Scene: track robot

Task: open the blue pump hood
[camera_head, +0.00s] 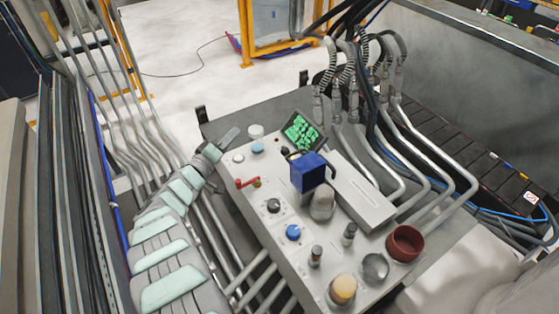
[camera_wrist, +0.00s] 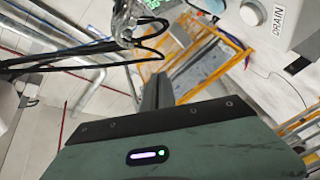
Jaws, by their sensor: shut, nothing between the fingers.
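The blue pump hood (camera_head: 309,172) is a small box-shaped cover near the middle of the grey control panel (camera_head: 262,215) in the head view. It stands just behind and above a grey rounded knob (camera_head: 322,204). I cannot tell how far its lid is raised. My gripper (camera_head: 231,136) is at the panel's far left edge, left of the hood and well apart from it. Its fingers are shut and hold nothing. In the wrist view my gripper (camera_wrist: 157,80) shows as a dark narrow bar above the green wrist body. The hood is not recognisable in that view.
A green screen (camera_head: 302,132) stands behind the hood. A red lever (camera_head: 247,183), a blue knob (camera_head: 293,232), a red cup (camera_head: 405,244) and a yellow knob (camera_head: 342,289) are on the panel. Hoses (camera_head: 348,70) rise at the back right. A DRAIN label (camera_wrist: 279,19) shows in the wrist view.

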